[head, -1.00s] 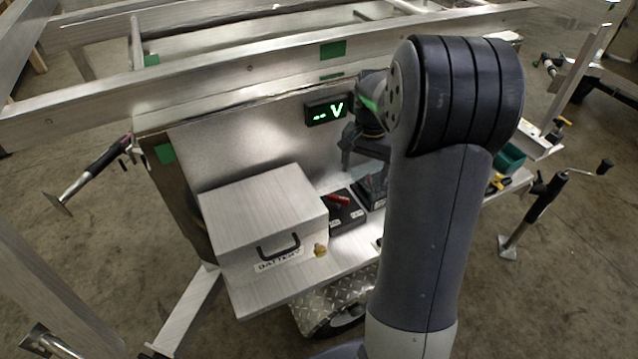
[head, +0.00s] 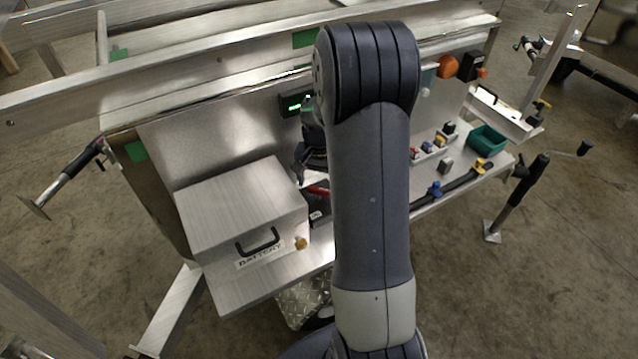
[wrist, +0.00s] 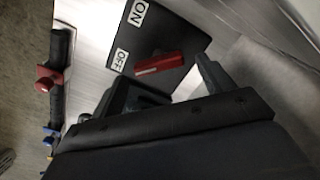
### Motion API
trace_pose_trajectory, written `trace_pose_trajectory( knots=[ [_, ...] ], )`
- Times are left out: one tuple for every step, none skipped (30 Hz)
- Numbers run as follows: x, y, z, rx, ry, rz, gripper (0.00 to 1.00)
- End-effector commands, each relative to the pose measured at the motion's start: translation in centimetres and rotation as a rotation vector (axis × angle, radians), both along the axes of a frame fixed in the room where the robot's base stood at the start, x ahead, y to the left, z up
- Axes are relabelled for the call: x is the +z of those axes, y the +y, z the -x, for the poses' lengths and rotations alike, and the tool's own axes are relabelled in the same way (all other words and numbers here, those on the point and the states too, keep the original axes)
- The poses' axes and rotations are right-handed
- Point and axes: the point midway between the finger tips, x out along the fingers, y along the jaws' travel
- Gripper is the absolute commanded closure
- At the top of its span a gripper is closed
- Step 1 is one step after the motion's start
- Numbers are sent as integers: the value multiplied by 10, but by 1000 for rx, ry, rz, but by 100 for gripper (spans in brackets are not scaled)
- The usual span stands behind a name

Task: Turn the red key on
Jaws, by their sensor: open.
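The red key (wrist: 160,63) sits on a black switch box (wrist: 172,30) with a white ON label (wrist: 138,12) and a white OFF label (wrist: 120,60). In the wrist view, the key's left end lies near OFF. My gripper (wrist: 162,72) is open, its two dark fingers on either side of the key's position in the picture; I cannot tell the remaining gap in depth. In the head view the red key (head: 318,190) shows just below my gripper (head: 308,178), and my arm hides part of the switch box.
A metal battery box (head: 240,205) with a black handle stands just left of the switch. A lit display (head: 294,104) is on the panel behind. A green bin (head: 488,139) and several small connectors are to the right.

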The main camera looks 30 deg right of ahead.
Motion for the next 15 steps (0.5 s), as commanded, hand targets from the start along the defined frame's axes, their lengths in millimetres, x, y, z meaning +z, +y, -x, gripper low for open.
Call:
trace_pose_trajectory(
  knots=[
    [-5, 0, 0, 0, 1, -1, 24],
    [-7, 0, 0, 0, 1, -1, 24],
    [-9, 0, 0, 0, 1, -1, 24],
    [-10, 0, 0, 0, 1, -1, 24],
    [-10, 0, 0, 0, 1, -1, 24],
    [-11, 0, 0, 0, 0, 0, 24],
    [-11, 0, 0, 0, 0, 0, 24],
    [-11, 0, 0, 0, 0, 0, 24],
    [-11, 0, 0, 0, 0, 0, 24],
    [-11, 0, 0, 0, 0, 0, 24],
    [-11, 0, 0, 0, 0, 0, 24],
    [-11, 0, 0, 0, 0, 0, 24],
    [-11, 0, 0, 0, 0, 0, 25],
    [-11, 0, 0, 0, 0, 0, 28],
    [-11, 0, 0, 0, 0, 0, 31]
  ],
)
